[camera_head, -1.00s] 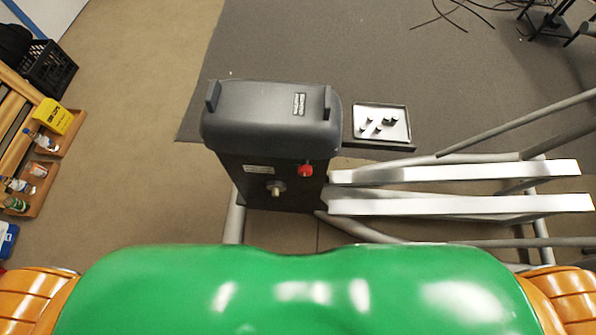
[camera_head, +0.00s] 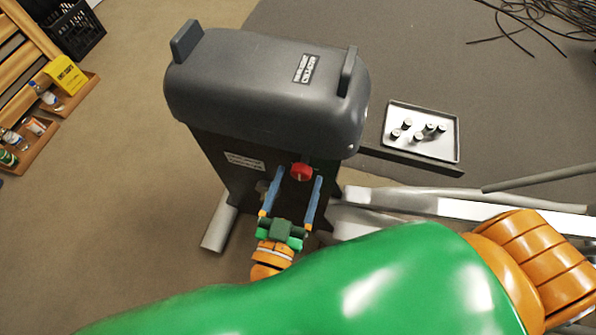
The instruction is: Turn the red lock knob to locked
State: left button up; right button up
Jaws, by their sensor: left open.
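The red lock knob (camera_head: 301,172) sits on the front face of the dark grey elliptical housing (camera_head: 262,88), just below its rounded top. My left gripper (camera_head: 291,182) is in front of that face, with its two blue fingers spread apart and pointing up toward the knob. The knob shows between the fingertips, nearer the right one. I cannot tell whether the fingers reach around it or stop short of it. No finger is closed on it. The metal knob lower on the face is mostly hidden behind the left finger. My right gripper is not in view.
A tray (camera_head: 455,140) with several small dark cylinders stands right of the housing. White and grey elliptical rails (camera_head: 470,211) run off to the right. A wooden shelf with bottles and a yellow box (camera_head: 65,75) stands at far left, beside a black crate (camera_head: 75,30).

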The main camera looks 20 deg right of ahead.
pick_arm(q)
jog(key=x, duration=0.3)
jog(key=shift+s, duration=0.1)
grip_shut()
